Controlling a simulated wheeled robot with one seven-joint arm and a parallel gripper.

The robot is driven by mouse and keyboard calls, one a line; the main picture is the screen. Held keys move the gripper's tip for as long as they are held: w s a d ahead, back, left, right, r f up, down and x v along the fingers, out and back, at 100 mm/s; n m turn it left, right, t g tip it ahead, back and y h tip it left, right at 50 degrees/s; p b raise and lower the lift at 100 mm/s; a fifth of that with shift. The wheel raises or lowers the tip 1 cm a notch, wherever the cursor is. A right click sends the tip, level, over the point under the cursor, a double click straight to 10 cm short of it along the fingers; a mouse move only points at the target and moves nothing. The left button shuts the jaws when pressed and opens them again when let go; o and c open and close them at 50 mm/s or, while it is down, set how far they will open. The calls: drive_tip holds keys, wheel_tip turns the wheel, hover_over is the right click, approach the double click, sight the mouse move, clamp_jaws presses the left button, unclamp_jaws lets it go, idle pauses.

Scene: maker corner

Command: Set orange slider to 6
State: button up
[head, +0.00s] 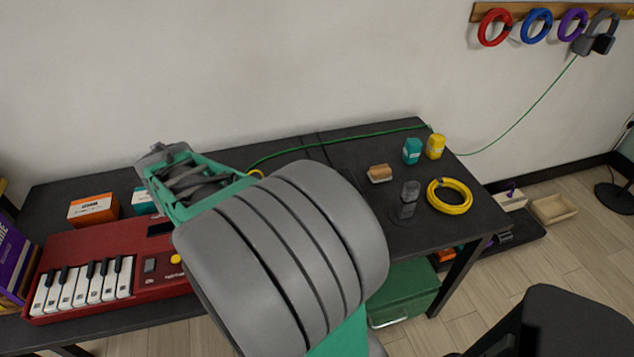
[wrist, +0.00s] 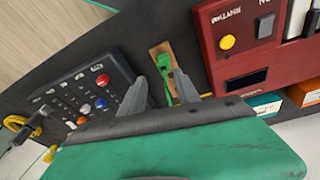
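An orange cap (wrist: 82,120), which looks like the orange slider, sits near the panel's lower edge. Red, white and blue caps lie near it. The slider's number marks are too small to read. My gripper (wrist: 161,78) has its two grey fingers apart, with nothing held between them. It hangs right of the coloured caps, apart from them.
A red keyboard (head: 105,262) stands on the dark table (head: 462,207) at left. A wooden strip with a green item (wrist: 163,68) lies between panel and keyboard. A yellow cable coil (head: 449,196), small bottles and a wooden block (head: 380,173) stand at right.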

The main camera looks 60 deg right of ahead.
drive_tip(key=s+d+m+g+p, duration=0.1)
drive_tip(key=s+d+m+p, duration=0.1)
drive_tip(key=s+d+m, duration=0.45)
drive_tip(key=s+d+m+g+h+p, duration=0.15)
drive_tip(key=d+m, duration=0.25)
drive_tip(key=d, duration=0.6)
drive_tip(key=s+d+m+g+p, duration=0.2)
drive_tip(key=s+d+m, duration=0.35)
drive_tip(key=d, duration=0.25)
drive_tip(key=x, duration=0.5)
drive_tip(key=shift+w+f, duration=0.2)
drive_tip(key=shift+d+f+t, duration=0.1)
drive_tip(key=shift+f+t, duration=0.15)
drive_tip(key=shift+f, duration=0.15)
clamp_jaws()
drive_tip(key=shift+s, duration=0.1)
